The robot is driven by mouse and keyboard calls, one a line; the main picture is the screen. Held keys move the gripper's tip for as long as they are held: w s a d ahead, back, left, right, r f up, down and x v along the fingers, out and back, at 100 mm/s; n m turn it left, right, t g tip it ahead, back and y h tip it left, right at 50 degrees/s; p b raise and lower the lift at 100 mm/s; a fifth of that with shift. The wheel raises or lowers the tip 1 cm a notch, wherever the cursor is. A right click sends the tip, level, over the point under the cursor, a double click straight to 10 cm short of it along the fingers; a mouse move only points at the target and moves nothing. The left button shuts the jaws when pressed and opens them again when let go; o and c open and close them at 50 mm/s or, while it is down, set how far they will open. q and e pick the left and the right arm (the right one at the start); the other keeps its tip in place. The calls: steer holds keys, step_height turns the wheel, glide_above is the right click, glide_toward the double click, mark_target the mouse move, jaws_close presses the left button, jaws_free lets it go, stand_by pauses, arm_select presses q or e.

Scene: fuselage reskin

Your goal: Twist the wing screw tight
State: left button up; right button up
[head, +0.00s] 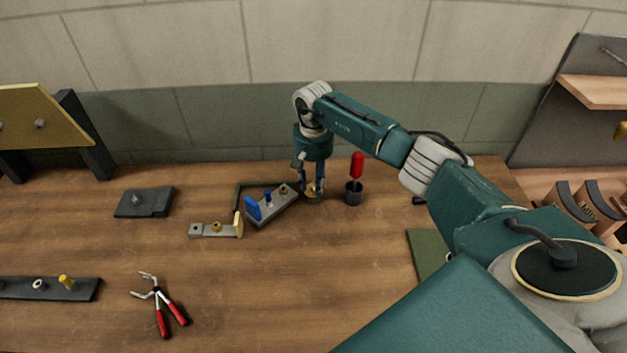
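My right gripper (313,190) points straight down at the table, just right of a grey block (272,206) with a blue end. A small brass-coloured piece (314,197) shows at its fingertips; it may be the wing screw, but its shape is too small to make out. I cannot tell whether the fingers grip it or stand around it. My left gripper is not in view.
A red-handled tool stands in a dark cup (353,196) close right of the gripper. A grey bar (214,230) with a yellow end lies in front of the block. Pliers (159,301), a dark plate (145,201) and a dark strip (48,289) lie left. The middle front is clear.

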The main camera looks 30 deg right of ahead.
jaws_close()
